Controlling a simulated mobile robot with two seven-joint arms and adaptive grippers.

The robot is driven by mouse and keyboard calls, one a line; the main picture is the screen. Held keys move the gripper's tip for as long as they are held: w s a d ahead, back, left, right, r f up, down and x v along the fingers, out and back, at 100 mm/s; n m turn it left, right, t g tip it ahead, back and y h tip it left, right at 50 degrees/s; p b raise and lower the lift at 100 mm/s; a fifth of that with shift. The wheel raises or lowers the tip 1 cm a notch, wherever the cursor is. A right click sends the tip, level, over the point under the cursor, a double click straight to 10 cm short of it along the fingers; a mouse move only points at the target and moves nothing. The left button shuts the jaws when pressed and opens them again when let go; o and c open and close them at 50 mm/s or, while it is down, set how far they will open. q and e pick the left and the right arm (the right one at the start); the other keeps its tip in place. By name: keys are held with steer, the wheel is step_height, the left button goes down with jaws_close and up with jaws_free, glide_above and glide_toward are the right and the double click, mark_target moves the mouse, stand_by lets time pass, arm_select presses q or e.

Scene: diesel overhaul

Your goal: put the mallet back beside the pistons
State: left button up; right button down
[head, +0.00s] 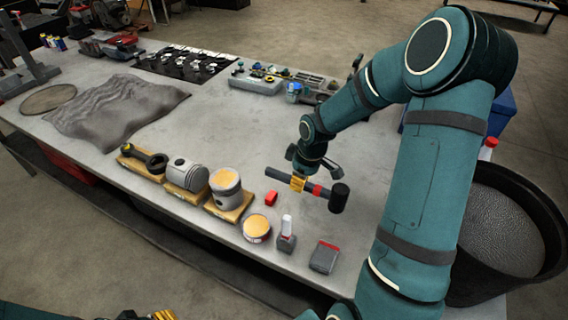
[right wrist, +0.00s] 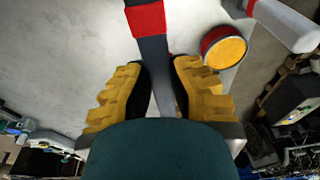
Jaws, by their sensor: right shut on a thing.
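The mallet has a dark handle (head: 318,189) with a red band and a black head, which points right in the head view. My right gripper (head: 298,182) is shut on the handle, right of the pistons. In the right wrist view the handle (right wrist: 153,50) passes between the yellow fingers of the gripper (right wrist: 160,85). Whether the mallet touches the table I cannot tell. Two pistons, a left one (head: 186,172) and a right one (head: 225,181), stand on wooden blocks near the table's front edge. My left gripper (head: 160,315) barely shows at the bottom edge, its fingertips cut off.
A connecting rod (head: 144,158) lies left of the pistons. A red block (head: 271,198), a round tin (head: 256,228), a white-topped grey item (head: 287,233) and a grey-red box (head: 324,257) stand in front of the mallet. A black bucket (head: 546,210) is at right.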

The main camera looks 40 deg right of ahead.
steer(key=shift+w, duration=0.35)
steer(key=shift+s+f+b, duration=0.25)
steer(key=shift+f+b, duration=0.25)
steer(key=shift+b, duration=0.05)
steer(key=shift+f+b, duration=0.35)
steer(key=shift+f, duration=0.05)
step_height(320, 180, down, 4)
steer(key=b, duration=0.3)
steer(key=shift+w+f, duration=0.1)
steer(key=shift+f, duration=0.05)
steer(key=shift+f+b, duration=0.65)
steer(key=shift+f, duration=0.1)
steer(key=shift+f+b, duration=0.7)
steer(key=shift+f, duration=0.2)
steer(key=c, duration=0.9)
jaws_free()
steer(key=shift+c, duration=0.2)
steer(key=shift+r, duration=0.1)
